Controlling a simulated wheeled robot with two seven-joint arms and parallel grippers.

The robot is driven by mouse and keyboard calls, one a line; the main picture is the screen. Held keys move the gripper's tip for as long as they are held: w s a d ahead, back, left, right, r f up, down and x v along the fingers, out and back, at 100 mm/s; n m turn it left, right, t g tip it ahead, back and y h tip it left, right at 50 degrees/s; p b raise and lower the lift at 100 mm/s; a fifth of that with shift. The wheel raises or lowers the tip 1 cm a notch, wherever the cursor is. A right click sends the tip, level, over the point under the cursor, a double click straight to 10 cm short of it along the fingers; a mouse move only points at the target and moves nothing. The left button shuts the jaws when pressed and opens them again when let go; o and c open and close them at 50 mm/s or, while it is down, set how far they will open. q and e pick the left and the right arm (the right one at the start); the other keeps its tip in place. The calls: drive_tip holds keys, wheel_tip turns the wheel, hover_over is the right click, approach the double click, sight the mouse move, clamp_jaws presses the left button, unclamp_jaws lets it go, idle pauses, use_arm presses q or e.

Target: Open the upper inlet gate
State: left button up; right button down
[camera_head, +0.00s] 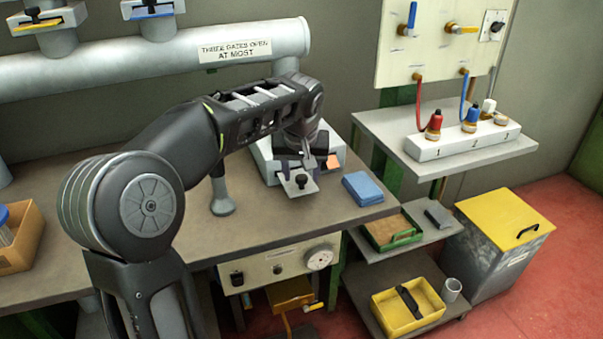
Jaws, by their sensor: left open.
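My left arm reaches across the workbench from the left. Its gripper (306,152) is over a pale grey box-like unit (264,163) near the back of the bench, with its jaws open. A small metal plate with a black knob (300,181) sticks out at the front of this unit, just below the gripper. I cannot tell whether the fingers touch the plate or the knob, or whether this plate is the upper inlet gate. The arm and gripper hide part of the unit. My right gripper is not in view.
A pipe (120,72) labelled "three gates open at most" runs along the wall, with yellow-handled (40,18) and blue-handled (152,10) gates. A valve panel (440,45) and side shelf (390,130) stand at right.

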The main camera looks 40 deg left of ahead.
use_arm(q)
drive_tip(key=v, duration=0.7)
idle(0.5)
